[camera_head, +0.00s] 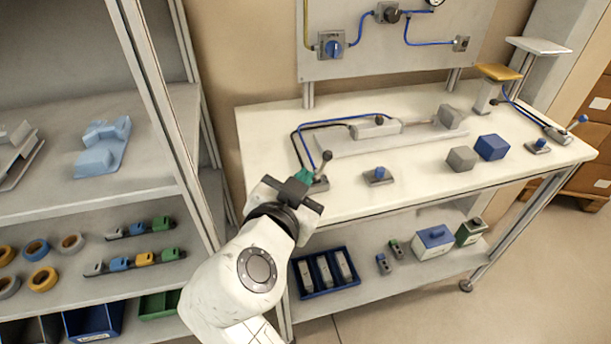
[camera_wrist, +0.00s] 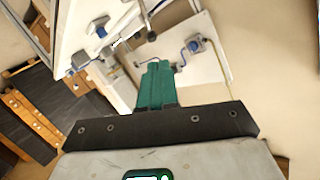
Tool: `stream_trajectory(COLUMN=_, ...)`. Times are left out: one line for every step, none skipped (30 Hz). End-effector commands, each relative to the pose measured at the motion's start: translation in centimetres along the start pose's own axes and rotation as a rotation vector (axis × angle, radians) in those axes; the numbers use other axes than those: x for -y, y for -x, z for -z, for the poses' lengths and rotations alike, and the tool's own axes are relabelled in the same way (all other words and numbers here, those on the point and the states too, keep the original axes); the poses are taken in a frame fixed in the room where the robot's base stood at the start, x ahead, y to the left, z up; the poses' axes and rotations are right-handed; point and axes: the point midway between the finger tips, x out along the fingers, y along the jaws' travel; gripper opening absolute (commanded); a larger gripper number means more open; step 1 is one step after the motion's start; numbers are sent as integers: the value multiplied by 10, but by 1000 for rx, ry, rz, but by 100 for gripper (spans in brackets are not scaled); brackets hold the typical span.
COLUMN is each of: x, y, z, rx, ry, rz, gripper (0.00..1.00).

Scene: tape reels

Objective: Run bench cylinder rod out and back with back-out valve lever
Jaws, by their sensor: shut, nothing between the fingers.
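My gripper (camera_head: 305,176) is at the left front of the bench, its green fingers shut and empty. The fingers also show shut in the wrist view (camera_wrist: 156,84). Just beyond them stands a valve lever (camera_head: 325,160) with a dark round knob, upright and slightly tilted; I cannot tell whether the fingers touch it. The valve's base is partly hidden by my gripper. Black and blue hoses run from this valve to the grey bench cylinder (camera_head: 374,127) on its long plate. A thin rod reaches right from the cylinder toward a grey block (camera_head: 449,116); how far it is out is hard to tell.
A second lever valve (camera_head: 558,135) with a blue knob is at the bench's right end. Blue-knobbed pieces (camera_head: 379,176), a grey cube (camera_head: 461,158) and a blue cube (camera_head: 490,147) stand on the white bench (camera_head: 420,180). A panel (camera_head: 400,50) rises behind; a shelf rack (camera_head: 160,95) is close left.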

Motion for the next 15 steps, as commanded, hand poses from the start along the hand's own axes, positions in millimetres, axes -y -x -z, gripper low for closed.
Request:
stream_trajectory(x=0, y=9, z=0, rx=1, ry=-2, rz=4, gripper=0)
stream_trajectory(x=0, y=14, z=1, rx=1, ry=-2, rz=4, gripper=0)
stream_trajectory(x=0, y=21, z=2, rx=1, ry=-2, rz=3, gripper=0)
stream_trajectory(x=0, y=26, z=3, rx=1, ry=-2, rz=3, gripper=0)
stream_trajectory(x=-1, y=30, z=3, rx=2, ry=-2, rz=2, gripper=0)
stream_trajectory(x=0, y=36, z=4, rx=1, ry=-2, rz=3, gripper=0)
stream_trajectory(x=0, y=40, z=5, rx=1, ry=-1, rz=2, gripper=0)
stream_trajectory(x=-1, y=43, z=5, rx=1, ry=-2, rz=1, gripper=0)
stream_trajectory(x=-1, y=47, z=6, rx=1, ry=-2, rz=1, gripper=0)
stream_trajectory(x=-1, y=49, z=6, rx=1, ry=-1, rz=1, gripper=0)
stream_trajectory(x=-1, y=51, z=7, rx=1, ry=-1, rz=1, gripper=0)
stream_trajectory(x=-1, y=53, z=7, rx=2, ry=0, rz=0, gripper=0)
stream_trajectory(x=-1, y=54, z=7, rx=2, ry=0, rz=0, gripper=0)
stream_trajectory(x=-1, y=55, z=7, rx=2, ry=0, rz=0, gripper=0)
stream_trajectory(x=-1, y=56, z=7, rx=2, ry=0, rz=0, gripper=0)
